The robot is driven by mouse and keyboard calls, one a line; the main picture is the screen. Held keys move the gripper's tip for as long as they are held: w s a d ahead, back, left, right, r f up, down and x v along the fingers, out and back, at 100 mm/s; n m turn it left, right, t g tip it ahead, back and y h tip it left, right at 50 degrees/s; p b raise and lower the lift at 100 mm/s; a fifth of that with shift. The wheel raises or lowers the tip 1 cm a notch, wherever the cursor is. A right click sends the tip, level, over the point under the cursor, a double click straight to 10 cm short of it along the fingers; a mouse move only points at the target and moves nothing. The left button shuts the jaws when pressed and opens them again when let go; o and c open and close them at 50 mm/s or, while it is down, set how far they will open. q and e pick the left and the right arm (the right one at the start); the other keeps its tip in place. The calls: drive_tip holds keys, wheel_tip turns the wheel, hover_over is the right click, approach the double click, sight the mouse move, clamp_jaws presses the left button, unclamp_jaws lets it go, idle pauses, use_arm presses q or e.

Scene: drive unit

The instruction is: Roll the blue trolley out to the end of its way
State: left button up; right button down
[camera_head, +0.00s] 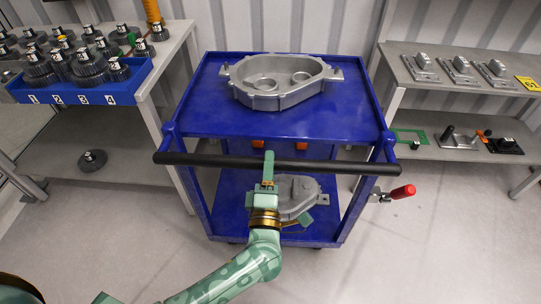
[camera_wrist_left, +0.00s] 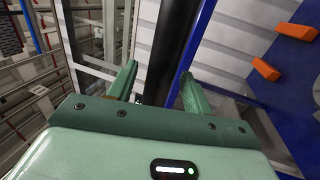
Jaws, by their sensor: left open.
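The blue trolley (camera_head: 345,120) stands between two grey benches, with its black handle bar (camera_head: 210,160) facing me. My left gripper (camera_head: 268,157) is at the middle of the bar. In the left wrist view the fingers (camera_wrist_left: 159,72) are open, with the dark bar (camera_wrist_left: 165,45) running between them in the picture; I cannot tell whether they touch it. A grey metal housing (camera_head: 275,101) sits on the trolley's top shelf. A smaller grey cover (camera_head: 300,187) on the lower shelf is partly hidden by my arm. My right gripper is not in view.
The left bench (camera_head: 165,45) holds a blue tray (camera_head: 115,97) of dark gears close to the trolley. The right bench (camera_head: 450,105) carries several metal fixtures. A red-handled clamp (camera_head: 402,192) projects at the trolley's right. Floor (camera_head: 400,260) in front is clear.

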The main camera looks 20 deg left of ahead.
use_arm(q)
drive_tip(key=shift+x, duration=1.8)
clamp_jaws()
drive_tip(key=shift+f, duration=0.1)
